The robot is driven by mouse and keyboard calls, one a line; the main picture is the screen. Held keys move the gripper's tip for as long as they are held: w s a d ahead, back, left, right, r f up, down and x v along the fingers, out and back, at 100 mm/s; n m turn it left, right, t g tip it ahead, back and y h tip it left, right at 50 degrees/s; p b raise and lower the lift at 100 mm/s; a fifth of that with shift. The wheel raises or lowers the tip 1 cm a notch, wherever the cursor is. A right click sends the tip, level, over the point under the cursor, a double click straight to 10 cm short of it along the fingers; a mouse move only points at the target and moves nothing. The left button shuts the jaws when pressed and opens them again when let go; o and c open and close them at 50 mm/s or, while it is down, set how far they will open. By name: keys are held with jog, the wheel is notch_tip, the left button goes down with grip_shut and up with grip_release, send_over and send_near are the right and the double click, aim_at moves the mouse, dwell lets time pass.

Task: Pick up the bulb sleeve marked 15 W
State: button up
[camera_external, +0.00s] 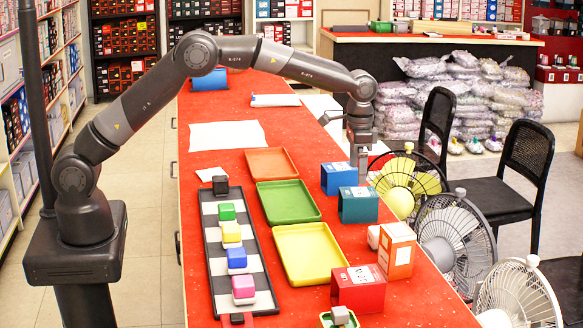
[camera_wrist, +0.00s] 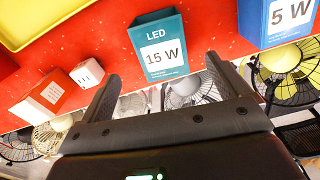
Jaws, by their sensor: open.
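The teal bulb sleeve (camera_wrist: 148,31) marked "LED 15 W" fills the upper middle of the wrist view, its label facing the camera. In the external view the teal sleeve (camera_external: 358,206) stands on the red counter near its right edge. A blue sleeve (camera_wrist: 279,36) marked "5 W" is at the upper right of the wrist view. It also stands just beyond the teal one in the external view (camera_external: 338,178). My gripper (camera_wrist: 162,67) is open and empty, pointing down in the external view (camera_external: 358,166) near the teal and blue sleeves. In the wrist view the teal sleeve lies between and beyond its fingertips.
An orange sleeve (camera_external: 397,251), a red box (camera_external: 358,289) and a small white block (camera_external: 373,237) stand nearer the camera. Yellow (camera_external: 310,254), green (camera_external: 287,201) and orange (camera_external: 270,163) trays lie left. Several wire fans (camera_external: 455,243) stand beside the counter's right edge.

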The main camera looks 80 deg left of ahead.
aim_at(359, 192)
notch_tip(359, 192, down, 6)
jog(key=shift+r, duration=0.25)
jog(key=shift+w+f, duration=0.15)
jog(key=shift+f, duration=1.2)
jog(key=shift+w+f, duration=0.15)
jog(key=shift+f, duration=1.15)
jog(key=shift+c, duration=0.4)
jog(key=c, duration=0.9)
jog(key=shift+r, duration=0.15)
jog(key=shift+c, duration=0.2)
